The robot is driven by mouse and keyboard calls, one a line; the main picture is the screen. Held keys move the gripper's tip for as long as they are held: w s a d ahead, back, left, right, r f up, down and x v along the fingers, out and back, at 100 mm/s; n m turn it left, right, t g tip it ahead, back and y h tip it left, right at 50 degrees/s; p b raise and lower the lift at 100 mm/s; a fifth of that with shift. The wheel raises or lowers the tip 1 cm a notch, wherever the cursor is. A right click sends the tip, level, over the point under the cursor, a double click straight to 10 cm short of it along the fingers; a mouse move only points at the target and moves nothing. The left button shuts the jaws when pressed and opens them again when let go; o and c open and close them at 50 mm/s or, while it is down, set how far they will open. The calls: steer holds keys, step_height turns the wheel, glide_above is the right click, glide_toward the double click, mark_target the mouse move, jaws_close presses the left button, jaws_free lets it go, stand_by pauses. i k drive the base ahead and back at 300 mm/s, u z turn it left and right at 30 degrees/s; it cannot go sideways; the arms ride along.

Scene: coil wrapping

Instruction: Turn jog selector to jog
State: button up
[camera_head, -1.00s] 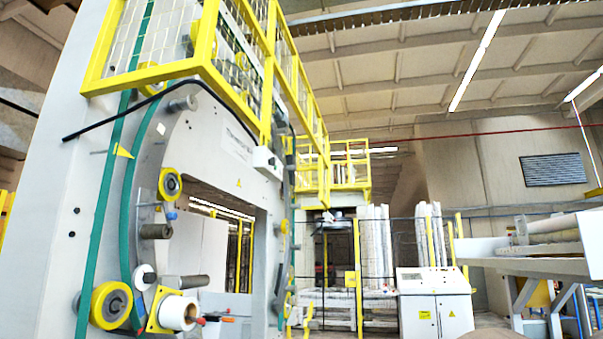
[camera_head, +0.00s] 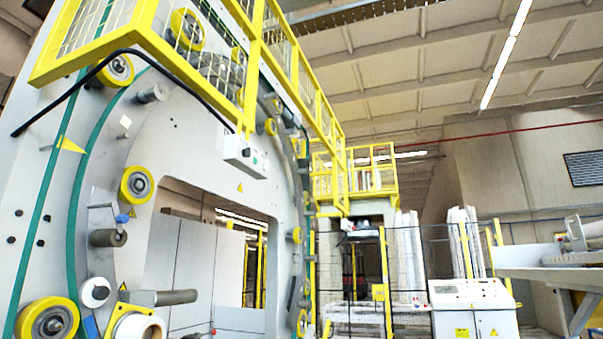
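No jog selector can be made out clearly in this view. A small white control box (camera_head: 245,157) with tiny buttons hangs at the end of a black bent bar in front of the ring-shaped wrapping machine (camera_head: 200,140). Its markings are too small to read. A white control console (camera_head: 472,306) with a sloped top panel stands on the floor at the lower right; its controls are also too small to tell apart. My gripper is not in view.
Yellow railings (camera_head: 255,60) overhang the machine. Yellow rollers (camera_head: 137,184) and a grey bar roller (camera_head: 170,297) stick out from its face. A dark mesh fence (camera_head: 350,290) runs behind the console. A grey bench structure (camera_head: 550,262) stands at the right edge.

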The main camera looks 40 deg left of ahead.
mark_target(246, 152)
steer(key=i, duration=1.15)
steer(key=u, duration=3.85)
steer(key=i, duration=1.05)
steer(key=z, duration=0.35)
